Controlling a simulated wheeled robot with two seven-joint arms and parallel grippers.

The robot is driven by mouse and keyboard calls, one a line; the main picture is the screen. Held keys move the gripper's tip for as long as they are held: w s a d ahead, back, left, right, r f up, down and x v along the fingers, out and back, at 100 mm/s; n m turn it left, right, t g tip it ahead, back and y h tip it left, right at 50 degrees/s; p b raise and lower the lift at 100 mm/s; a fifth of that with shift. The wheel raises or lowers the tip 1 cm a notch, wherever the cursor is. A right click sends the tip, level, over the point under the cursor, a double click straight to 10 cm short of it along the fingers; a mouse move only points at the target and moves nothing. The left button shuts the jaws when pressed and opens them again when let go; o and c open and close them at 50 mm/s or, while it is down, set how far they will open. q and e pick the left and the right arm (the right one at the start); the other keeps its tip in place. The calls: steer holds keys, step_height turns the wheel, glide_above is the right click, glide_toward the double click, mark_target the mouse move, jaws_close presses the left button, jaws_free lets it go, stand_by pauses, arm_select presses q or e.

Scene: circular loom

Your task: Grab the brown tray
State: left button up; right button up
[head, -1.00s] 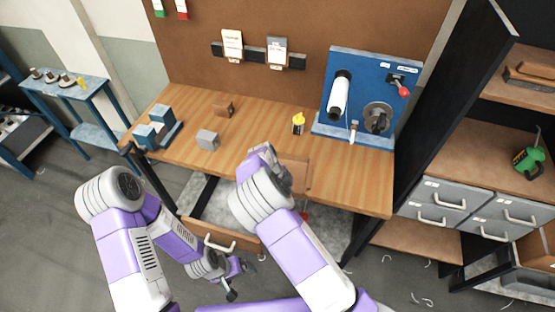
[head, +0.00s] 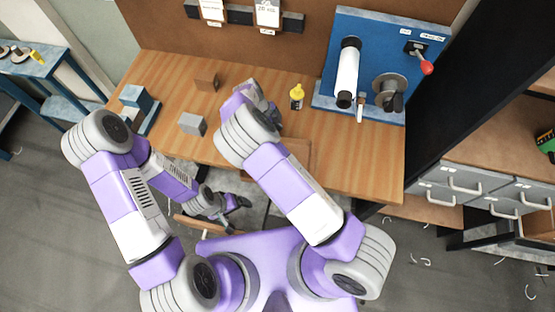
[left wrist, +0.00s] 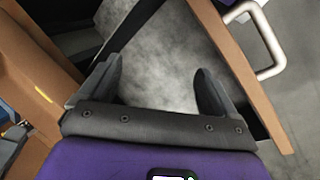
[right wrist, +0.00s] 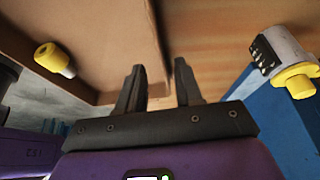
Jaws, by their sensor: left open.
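The brown tray (head: 297,152) lies flat on the workbench near its front edge in the head view, partly hidden by my right arm. A brown panel with a raised edge, likely this tray, fills the upper left of the right wrist view (right wrist: 105,40). My right gripper (right wrist: 160,75) has its fingers a small distance apart, astride that edge; I cannot tell whether they grip it. In the head view it is over the bench, foreshortened. My left gripper (left wrist: 157,80) is open and empty, low in front of the bench beside a wooden drawer (left wrist: 235,70) with a metal handle.
A yellow-topped bottle (head: 296,97), a grey cube (head: 192,124) and a brown block (head: 206,81) stand on the bench (head: 350,150). A blue panel with a white roller (head: 347,72) is at the back right. A shelf unit with grey drawers (head: 450,187) stands at right.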

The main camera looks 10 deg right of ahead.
steer(key=b+x, duration=0.1)
steer(key=x, duration=0.3)
steer(key=shift+w+f, duration=0.1)
steer(key=shift+f, duration=0.2)
steer(key=shift+a, duration=0.1)
steer(key=shift+r, duration=0.1)
jaws_close()
